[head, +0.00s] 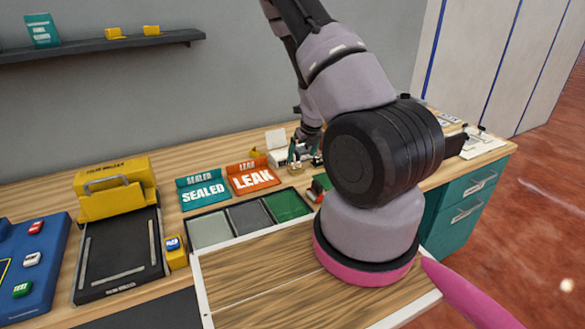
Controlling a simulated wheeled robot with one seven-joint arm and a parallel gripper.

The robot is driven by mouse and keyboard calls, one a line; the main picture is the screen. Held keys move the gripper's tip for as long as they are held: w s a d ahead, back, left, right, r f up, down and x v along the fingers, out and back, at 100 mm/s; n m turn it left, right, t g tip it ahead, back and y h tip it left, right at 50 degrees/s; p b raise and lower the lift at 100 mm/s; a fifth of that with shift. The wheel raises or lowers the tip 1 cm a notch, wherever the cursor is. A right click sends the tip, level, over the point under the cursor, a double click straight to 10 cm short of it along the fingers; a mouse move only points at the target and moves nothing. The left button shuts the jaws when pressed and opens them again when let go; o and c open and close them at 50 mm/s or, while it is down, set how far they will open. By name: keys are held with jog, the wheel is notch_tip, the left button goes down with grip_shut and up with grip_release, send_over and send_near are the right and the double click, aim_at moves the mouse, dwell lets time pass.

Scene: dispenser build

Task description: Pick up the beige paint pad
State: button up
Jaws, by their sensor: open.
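My gripper (300,155) is small and far off in the head view, behind the trays, pointing down over the back of the wooden bench. Its jaws are open. A small tan block (295,170) sits right under the fingertips and looks like the beige paint pad. It is partly covered by the fingers, and I cannot tell whether they touch it or are around it. My own arm hides much of the bench to the right of it.
A teal SEALED tray (203,192) and an orange LEAK tray (253,177) stand left of the gripper. A three-part tray (248,214) lies in front. A yellow-and-black sealing machine (118,235) stands at left. A white box (277,146) is close behind the gripper.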

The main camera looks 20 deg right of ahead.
aim_at(296, 163)
jog(key=x, duration=0.7)
jog(key=shift+w+a+f, duration=0.2)
jog(key=shift+w+a, duration=0.15)
jog(key=shift+c, duration=0.3)
jog(key=c, duration=1.3)
jog(key=shift+o, duration=0.2)
jog(key=shift+r, duration=0.15)
notch_tip(296, 163, up, 10)
jog(key=shift+f, duration=0.1)
